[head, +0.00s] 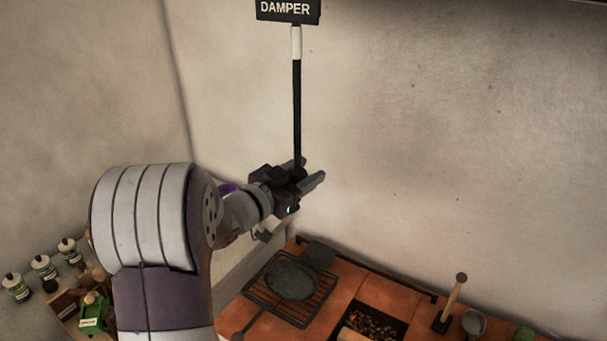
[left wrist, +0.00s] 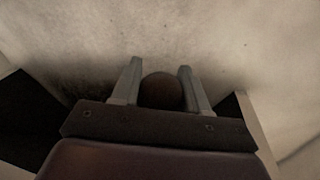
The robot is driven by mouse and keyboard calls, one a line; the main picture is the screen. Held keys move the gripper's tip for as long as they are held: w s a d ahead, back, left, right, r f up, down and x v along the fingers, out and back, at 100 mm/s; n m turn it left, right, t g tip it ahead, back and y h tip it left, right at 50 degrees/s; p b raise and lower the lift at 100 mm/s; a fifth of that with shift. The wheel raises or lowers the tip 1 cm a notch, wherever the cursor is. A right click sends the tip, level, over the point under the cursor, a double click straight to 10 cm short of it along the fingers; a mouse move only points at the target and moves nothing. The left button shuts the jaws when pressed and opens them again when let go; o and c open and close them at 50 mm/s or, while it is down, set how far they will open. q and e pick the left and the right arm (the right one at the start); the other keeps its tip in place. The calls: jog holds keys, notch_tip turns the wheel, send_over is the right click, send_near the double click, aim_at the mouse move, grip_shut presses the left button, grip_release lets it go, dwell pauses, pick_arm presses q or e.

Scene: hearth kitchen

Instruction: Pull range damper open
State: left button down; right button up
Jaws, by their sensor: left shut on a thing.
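The range damper is a black vertical rod (head: 297,110) with a white upper section, hanging in front of the wall below a black sign (head: 287,10) that reads DAMPER. My left gripper (head: 308,173) is at the rod's lower end, shut on its dark knob. In the left wrist view the round brown knob (left wrist: 161,92) sits between the two grey fingers of the gripper (left wrist: 160,85). The knob is mostly hidden by the gripper in the head view. My right gripper is in neither view.
Below stands a brick-red range top with a grate and dark pan (head: 291,280), an opening of coals (head: 373,325), a wooden-handled tool (head: 453,300) and a metal cup (head: 474,322). Several bottles (head: 43,266) and a green box (head: 93,315) are at lower left. The wall beside the rod is clear.

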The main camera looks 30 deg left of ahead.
pick_arm(q)
jog(key=shift+f, duration=0.45)
jog(key=c, duration=0.6)
grip_release()
jog(key=shift+d, duration=0.1)
jog(key=shift+w, duration=0.15)
jog(key=b+v, duration=0.3)
jog(key=v, duration=0.9)
jog(key=shift+s+r+b, duration=0.1)
jog(key=shift+s+b, duration=0.25)
jog(key=shift+b, duration=0.05)
